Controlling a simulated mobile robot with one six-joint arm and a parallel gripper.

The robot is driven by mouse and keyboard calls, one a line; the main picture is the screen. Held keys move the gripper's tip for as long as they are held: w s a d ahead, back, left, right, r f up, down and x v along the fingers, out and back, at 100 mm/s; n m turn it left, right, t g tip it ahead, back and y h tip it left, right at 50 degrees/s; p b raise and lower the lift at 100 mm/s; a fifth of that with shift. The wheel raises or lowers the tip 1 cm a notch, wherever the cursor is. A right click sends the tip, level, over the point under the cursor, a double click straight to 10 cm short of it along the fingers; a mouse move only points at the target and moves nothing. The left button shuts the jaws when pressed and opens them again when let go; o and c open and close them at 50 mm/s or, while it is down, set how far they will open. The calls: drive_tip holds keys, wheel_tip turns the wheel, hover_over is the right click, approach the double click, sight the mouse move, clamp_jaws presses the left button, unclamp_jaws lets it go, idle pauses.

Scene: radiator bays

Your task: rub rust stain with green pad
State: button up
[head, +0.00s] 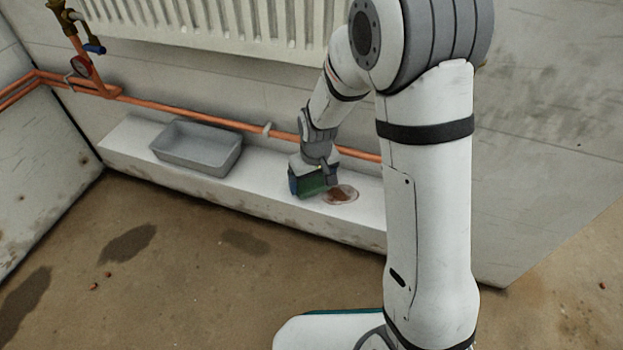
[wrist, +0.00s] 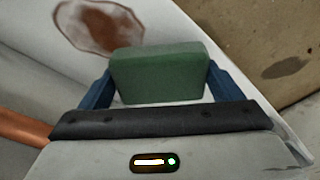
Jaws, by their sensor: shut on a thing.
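The green pad (wrist: 160,75) is held between the two blue fingers of my gripper (wrist: 158,82) in the wrist view. In the head view the pad (head: 308,182) and my gripper (head: 312,180) are low over the white ledge, just left of the stain. Whether the pad touches the ledge I cannot tell. The rust stain (head: 340,194) is a reddish-brown patch with a paler rim on the ledge top.
A grey tray (head: 198,148) stands on the white ledge (head: 262,176), left of my gripper. A copper pipe (head: 220,121) runs along the wall behind, below the radiator (head: 240,25). A valve with a gauge (head: 80,66) is at upper left. The ledge between tray and gripper is clear.

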drive_tip(key=shift+f+b, duration=0.6)
drive_tip(key=shift+f, duration=0.35)
